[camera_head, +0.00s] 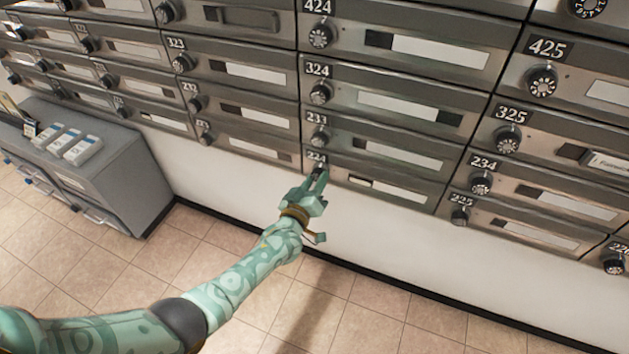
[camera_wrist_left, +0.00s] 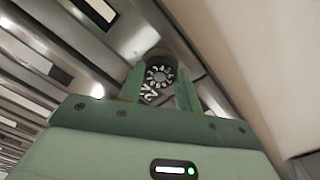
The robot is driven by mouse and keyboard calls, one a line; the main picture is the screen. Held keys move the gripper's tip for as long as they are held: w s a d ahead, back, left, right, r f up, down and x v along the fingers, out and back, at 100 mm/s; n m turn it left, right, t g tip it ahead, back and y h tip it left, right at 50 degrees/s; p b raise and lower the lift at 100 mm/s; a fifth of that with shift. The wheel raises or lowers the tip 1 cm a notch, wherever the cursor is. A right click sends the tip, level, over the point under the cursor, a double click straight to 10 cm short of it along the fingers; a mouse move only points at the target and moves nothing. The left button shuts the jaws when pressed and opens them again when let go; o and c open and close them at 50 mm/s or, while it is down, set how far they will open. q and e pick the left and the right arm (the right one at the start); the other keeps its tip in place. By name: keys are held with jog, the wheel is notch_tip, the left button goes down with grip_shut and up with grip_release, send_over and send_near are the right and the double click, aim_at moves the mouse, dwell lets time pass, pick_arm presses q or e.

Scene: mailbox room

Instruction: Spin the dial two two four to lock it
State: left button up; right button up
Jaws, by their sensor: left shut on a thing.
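The mailbox marked 224 (camera_head: 385,189) is in the bottom row of the wall of boxes in the head view. Its dial (camera_wrist_left: 159,76) shows in the left wrist view as a dark round knob with pale digits. My left gripper (camera_head: 318,178) reaches it from below, with its green fingers on either side of the dial, shut on it. In the head view the fingers mostly hide this dial. The left wrist view also shows the left gripper (camera_wrist_left: 160,88) around the dial. My right gripper is in neither view.
Other mailboxes with dials surround it: 233 (camera_head: 390,152) just above, 324 (camera_head: 400,103) higher, and 225 (camera_head: 520,233) to the right. A grey cabinet (camera_head: 125,175) with small boxes on top stands at the left. Below the boxes are bare white wall and tiled floor.

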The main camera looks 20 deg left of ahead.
pick_arm(q)
jog(key=shift+s+f+m, duration=0.1)
jog(key=shift+f+m, duration=0.05)
jog(key=shift+m, duration=1.45)
jog(key=shift+f+m, duration=0.1)
jog(key=shift+m, duration=1.5)
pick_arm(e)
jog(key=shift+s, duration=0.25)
pick_arm(q)
jog(key=o, duration=1)
jog(key=shift+r, duration=0.1)
